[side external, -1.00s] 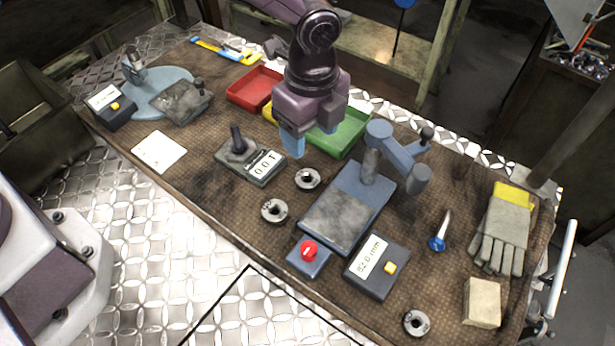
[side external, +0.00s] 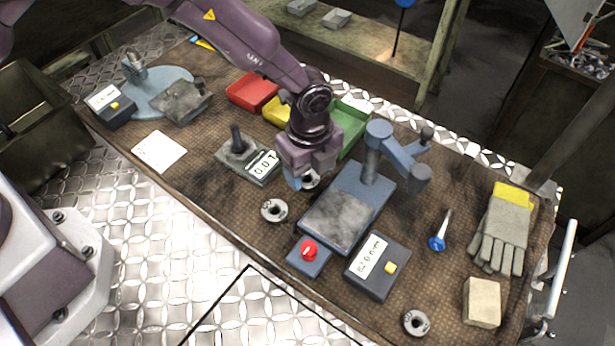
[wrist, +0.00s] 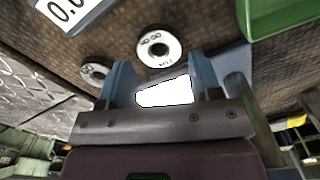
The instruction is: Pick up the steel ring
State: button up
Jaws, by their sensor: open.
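Three steel rings lie on the brown bench. One ring (side external: 313,182) is beside the blue-grey plate and partly hidden by my gripper in the side view. A second ring (side external: 274,211) lies just to its left and nearer the front. A third ring (side external: 416,323) lies at the front right edge. My gripper (side external: 300,183) is low over the first ring, with its blue fingers apart and empty. In the wrist view, a ring with stamped marks (wrist: 159,47) lies just beyond the gap between my fingertips (wrist: 159,66). Another ring (wrist: 94,73) is left of the left finger.
The blue-grey plate with its post and arm (side external: 345,210) stands close on the right. Red (side external: 252,90), yellow (side external: 277,112) and green (side external: 350,125) trays are behind. A red button box (side external: 309,255) sits in front.

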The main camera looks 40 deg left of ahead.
notch_tip(320, 180, down, 2)
jog(key=shift+f, duration=0.2)
jog(key=c, duration=0.9)
jog(key=shift+o, duration=0.2)
jog(key=shift+r, duration=0.1)
